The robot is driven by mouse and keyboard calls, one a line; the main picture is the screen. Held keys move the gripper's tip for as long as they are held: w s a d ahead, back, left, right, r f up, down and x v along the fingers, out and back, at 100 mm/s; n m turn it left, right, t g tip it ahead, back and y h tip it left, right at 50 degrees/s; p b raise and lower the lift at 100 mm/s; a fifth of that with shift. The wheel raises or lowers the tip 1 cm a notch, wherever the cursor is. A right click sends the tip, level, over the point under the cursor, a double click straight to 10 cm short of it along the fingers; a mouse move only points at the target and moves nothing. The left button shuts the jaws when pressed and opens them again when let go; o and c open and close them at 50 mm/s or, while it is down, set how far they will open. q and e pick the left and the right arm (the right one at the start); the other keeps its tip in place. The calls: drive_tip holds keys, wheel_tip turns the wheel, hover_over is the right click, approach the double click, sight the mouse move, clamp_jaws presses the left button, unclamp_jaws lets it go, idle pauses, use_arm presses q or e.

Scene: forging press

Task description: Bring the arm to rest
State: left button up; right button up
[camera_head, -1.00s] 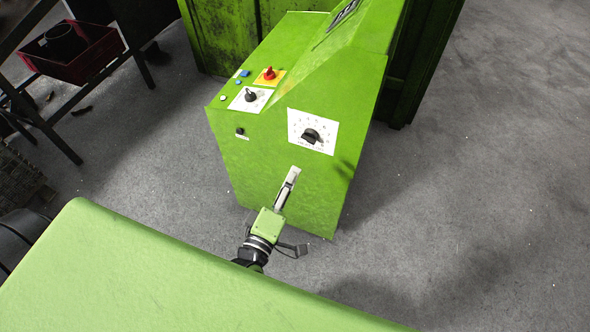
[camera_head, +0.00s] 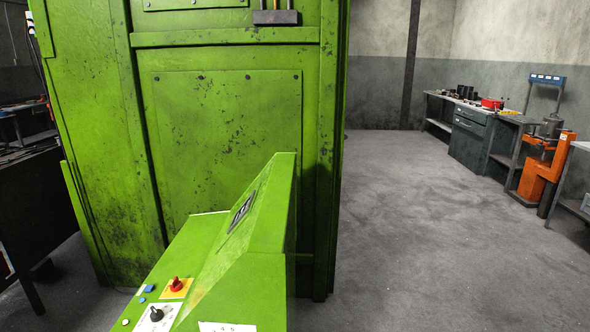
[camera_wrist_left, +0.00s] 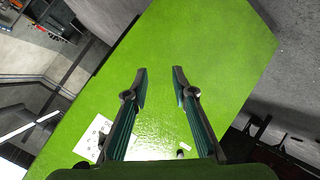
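My left gripper (camera_wrist_left: 159,75) shows in the left wrist view. Its two fingers are apart with nothing between them. Beyond the fingers is the green face of the control console (camera_wrist_left: 205,40); a white dial plate (camera_wrist_left: 92,138) and a small dark knob (camera_wrist_left: 180,153) sit on it at the bottom. I cannot tell the gap between the fingertips and the face. In the head view the console (camera_head: 265,225) stands at the bottom middle, with a red switch on a yellow plate (camera_head: 176,285) and a black knob (camera_head: 156,314). Neither gripper shows in the head view.
A large green press (camera_head: 220,130) stands behind the console. A dark table (camera_head: 40,200) is at the left. A workbench (camera_head: 470,135) and an orange machine (camera_head: 545,170) stand along the right. The grey floor (camera_head: 410,230) to the right of the console is open.

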use_arm(q)
drive_tip(key=s+a+f+m+g, duration=0.3)
drive_tip(key=s+f+m+g, duration=0.25)
drive_tip(key=s+f, duration=0.9)
drive_tip(key=s+a+f+m+g+y, duration=0.1)
drive_tip(key=s+f, duration=0.3)
drive_tip(key=s, duration=0.4)
drive_tip(key=s+a+f+m+g+y, duration=0.1)
drive_tip(key=s+a+f+m+g, duration=0.2)
drive_tip(key=s, duration=0.5)
drive_tip(key=shift+s+a+f+g, duration=0.15)
drive_tip(key=shift+a+f+g, duration=0.4)
drive_tip(key=shift+f+g, duration=0.15)
